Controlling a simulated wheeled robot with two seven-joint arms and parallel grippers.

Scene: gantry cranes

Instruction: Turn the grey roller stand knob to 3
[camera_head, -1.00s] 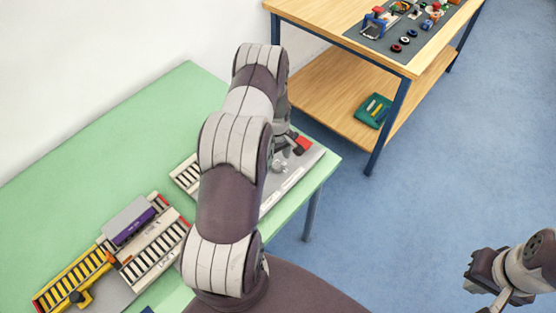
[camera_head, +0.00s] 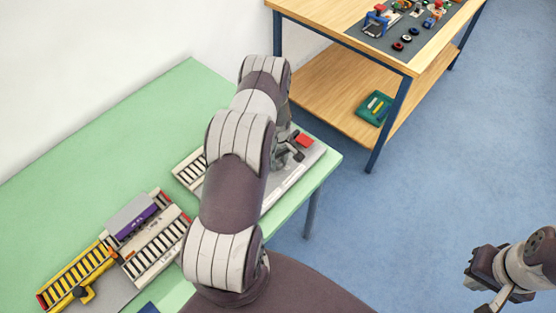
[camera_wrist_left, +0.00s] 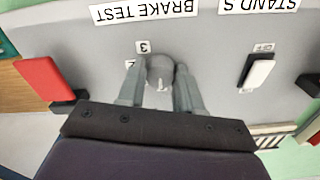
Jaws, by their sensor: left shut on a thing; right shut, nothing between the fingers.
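The grey roller stand knob (camera_wrist_left: 160,68) is a round grey knob on a light grey panel in the left wrist view. My left gripper (camera_wrist_left: 158,78) is shut on it, one finger at each side. A label "3" (camera_wrist_left: 143,47) shows upside down beside the knob, and a partly covered "2" is near the left finger. Which number the knob points at cannot be told. In the head view my left gripper (camera_head: 287,157) is over the panel (camera_head: 290,185), partly hidden by my arm. My right gripper (camera_head: 485,290) is shut and empty over the floor.
A red lever or block (camera_wrist_left: 47,79) and a black and white switch (camera_wrist_left: 258,73) flank the knob. The panel sits near the edge of the green table (camera_head: 150,110). Roller units (camera_head: 155,245) stand left of my arm. A wooden table (camera_head: 335,25) stands behind.

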